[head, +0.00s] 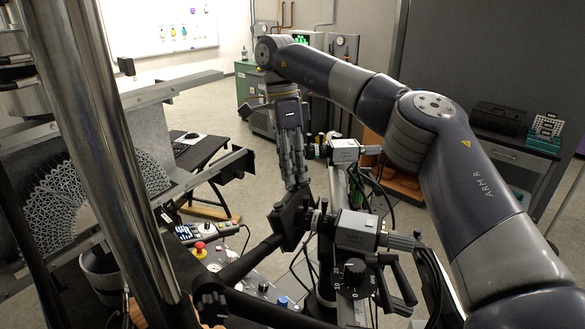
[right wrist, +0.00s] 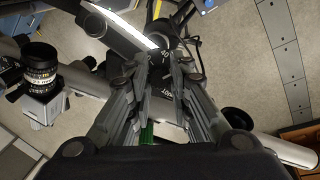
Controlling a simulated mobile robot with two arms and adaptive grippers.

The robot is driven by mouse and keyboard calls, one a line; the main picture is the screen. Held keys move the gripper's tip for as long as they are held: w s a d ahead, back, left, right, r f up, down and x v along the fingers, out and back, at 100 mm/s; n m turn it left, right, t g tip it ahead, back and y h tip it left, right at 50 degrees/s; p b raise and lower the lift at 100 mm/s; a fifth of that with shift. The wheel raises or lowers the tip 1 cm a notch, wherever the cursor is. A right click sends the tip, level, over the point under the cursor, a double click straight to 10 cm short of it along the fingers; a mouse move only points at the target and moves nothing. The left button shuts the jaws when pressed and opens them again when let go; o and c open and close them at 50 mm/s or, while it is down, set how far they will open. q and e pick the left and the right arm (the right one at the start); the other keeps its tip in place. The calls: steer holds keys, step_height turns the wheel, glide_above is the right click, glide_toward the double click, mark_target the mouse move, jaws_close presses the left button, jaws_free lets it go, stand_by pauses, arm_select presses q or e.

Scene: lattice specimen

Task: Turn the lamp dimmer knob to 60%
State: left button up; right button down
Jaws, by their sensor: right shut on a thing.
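My right gripper (head: 293,186) reaches down to a black lamp housing (head: 287,218) in the middle of the head view. In the right wrist view its two fingers (right wrist: 165,75) are closed in on the dimmer knob. The knob is mostly hidden by the fingertips, so its pointer cannot be read. White scale marks show beside it on the dark dial (right wrist: 168,94), with "40" above and "100" below. In the head view the fingers hide the knob. My left gripper is not seen.
A grey camera-like unit with a black knob (head: 355,271) stands right of the lamp housing. A control box with a red button (head: 199,249) lies at the left. A metal frame holds a lattice specimen (head: 62,205) at far left. Black bars and cables crowd the area.

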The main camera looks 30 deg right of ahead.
steer(key=c, duration=1.4)
jaws_free()
steer(key=shift+c, duration=0.2)
steer(key=shift+d, duration=0.1)
